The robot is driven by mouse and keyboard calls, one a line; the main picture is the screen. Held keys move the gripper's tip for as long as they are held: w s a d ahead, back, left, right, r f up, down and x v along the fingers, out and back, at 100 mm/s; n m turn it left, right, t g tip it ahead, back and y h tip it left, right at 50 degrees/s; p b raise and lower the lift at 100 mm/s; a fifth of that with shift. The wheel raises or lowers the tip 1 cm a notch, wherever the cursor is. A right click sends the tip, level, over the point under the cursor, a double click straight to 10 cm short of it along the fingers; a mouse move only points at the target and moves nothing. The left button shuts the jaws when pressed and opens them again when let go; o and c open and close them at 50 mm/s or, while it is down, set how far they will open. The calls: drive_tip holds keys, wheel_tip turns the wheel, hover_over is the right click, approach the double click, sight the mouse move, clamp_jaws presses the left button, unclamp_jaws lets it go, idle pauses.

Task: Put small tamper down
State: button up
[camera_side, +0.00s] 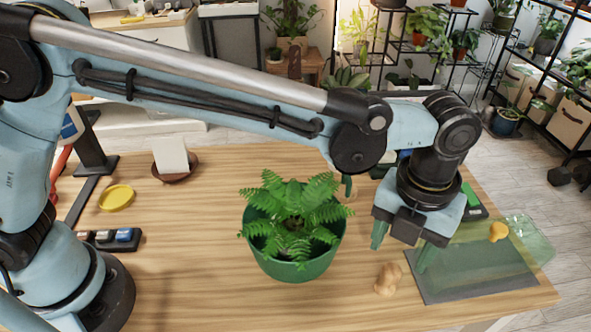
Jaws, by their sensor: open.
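A small knobbly light-wood piece (388,279), which looks like the small tamper, stands on the table near its front edge, just left of the dark grey mat. My gripper (404,249) is above and slightly behind it in the picture, pointing down. Its two green fingertips are spread apart, with nothing visible between them. The right fingertip appears over the mat's left edge; I cannot tell its exact height.
A potted fern (292,222) stands left of my gripper. The grey mat (465,288) lies right, with a clear green container (535,240) and an orange-yellow piece (498,231) there. A yellow dish (116,198) sits far left.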

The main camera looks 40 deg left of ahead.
sight(391, 267)
wheel_tip(391, 267, up, 3)
drive_tip(key=shift+r, duration=0.1)
drive_tip(key=shift+a+r, duration=0.15)
drive_tip(key=shift+r, duration=0.05)
drive_tip(key=w+a+r+n+t+h, duration=0.1)
drive_tip(key=a+r+n+t, duration=0.1)
drive_tip(key=a+n, duration=0.75)
drive_tip(key=w+a+r+n+t, duration=0.1)
drive_tip(key=a+r+n, duration=0.2)
drive_tip(key=a+n, duration=0.65)
drive_tip(key=s+a+f+n+t, duration=0.2)
drive_tip(key=s+a+n, duration=0.1)
drive_tip(key=a+n, duration=0.5)
drive_tip(key=s+a+f+n+t+y, duration=0.1)
drive_tip(key=s+a+n, duration=0.3)
drive_tip(key=a+n, duration=0.4)
drive_tip(key=shift+f+t, duration=0.6)
drive_tip(key=shift+f, duration=0.05)
